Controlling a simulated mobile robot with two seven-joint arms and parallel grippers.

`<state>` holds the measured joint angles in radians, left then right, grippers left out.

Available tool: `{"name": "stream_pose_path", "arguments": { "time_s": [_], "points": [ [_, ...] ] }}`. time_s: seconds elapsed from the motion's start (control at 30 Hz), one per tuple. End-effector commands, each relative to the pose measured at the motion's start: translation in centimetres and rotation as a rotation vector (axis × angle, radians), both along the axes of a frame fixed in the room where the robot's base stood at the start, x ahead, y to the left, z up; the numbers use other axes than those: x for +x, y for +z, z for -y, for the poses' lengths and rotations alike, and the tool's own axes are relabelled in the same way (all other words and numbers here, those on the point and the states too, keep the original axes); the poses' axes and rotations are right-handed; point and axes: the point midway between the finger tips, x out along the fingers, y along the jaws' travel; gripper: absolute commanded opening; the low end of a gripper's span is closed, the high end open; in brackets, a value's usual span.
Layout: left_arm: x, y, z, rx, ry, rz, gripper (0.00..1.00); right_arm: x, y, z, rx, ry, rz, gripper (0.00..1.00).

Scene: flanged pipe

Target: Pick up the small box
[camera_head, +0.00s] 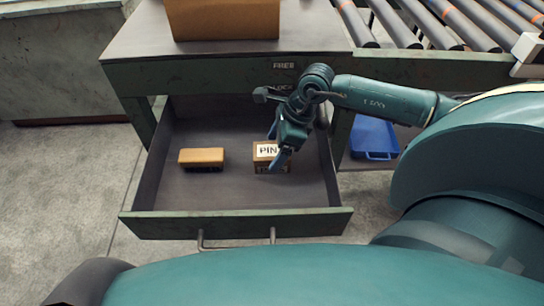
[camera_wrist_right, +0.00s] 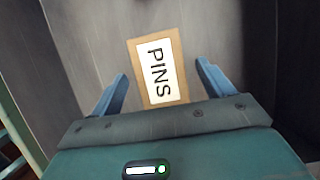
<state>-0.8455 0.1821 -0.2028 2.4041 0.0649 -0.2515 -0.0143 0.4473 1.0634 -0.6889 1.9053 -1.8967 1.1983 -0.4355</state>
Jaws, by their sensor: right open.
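The small box (camera_head: 268,157) is cardboard brown with a white label reading PINS. It lies in the open drawer (camera_head: 235,222), right of the drawer's middle. In the right wrist view the small box (camera_wrist_right: 157,72) shows from above, its lower end between my finger tips. My right gripper (camera_head: 277,148) reaches down into the drawer over the box. In the wrist view its two blue fingers (camera_wrist_right: 160,78) are spread, one on each side of the box, with gaps showing. The fingers partly cover the box in the head view. My left gripper is not in view.
A brush-like block (camera_head: 201,157) with a tan top and dark underside lies in the drawer's left part. A large cardboard box (camera_head: 222,18) stands on the workbench (camera_head: 130,42) above. A roller conveyor (camera_head: 440,22) and a blue bin (camera_head: 373,138) are to the right.

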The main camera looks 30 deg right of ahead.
Motion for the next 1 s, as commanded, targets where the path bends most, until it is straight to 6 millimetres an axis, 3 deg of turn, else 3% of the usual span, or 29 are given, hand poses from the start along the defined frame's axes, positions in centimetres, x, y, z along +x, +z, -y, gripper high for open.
{"name": "stream_pose_path", "arguments": {
  "time_s": [0.17,0.43,1.0],
  "points": [
    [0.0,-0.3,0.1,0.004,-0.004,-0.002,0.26,0.4,-2.0,-0.8,0.002,0.000,0.000,0.80],
    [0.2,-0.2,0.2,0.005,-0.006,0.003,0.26,0.5,-2.2,-0.8,0.000,0.000,0.000,0.80],
    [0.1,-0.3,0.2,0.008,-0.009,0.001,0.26,0.5,-2.1,-0.8,0.001,0.000,0.001,0.33]
  ]
}}
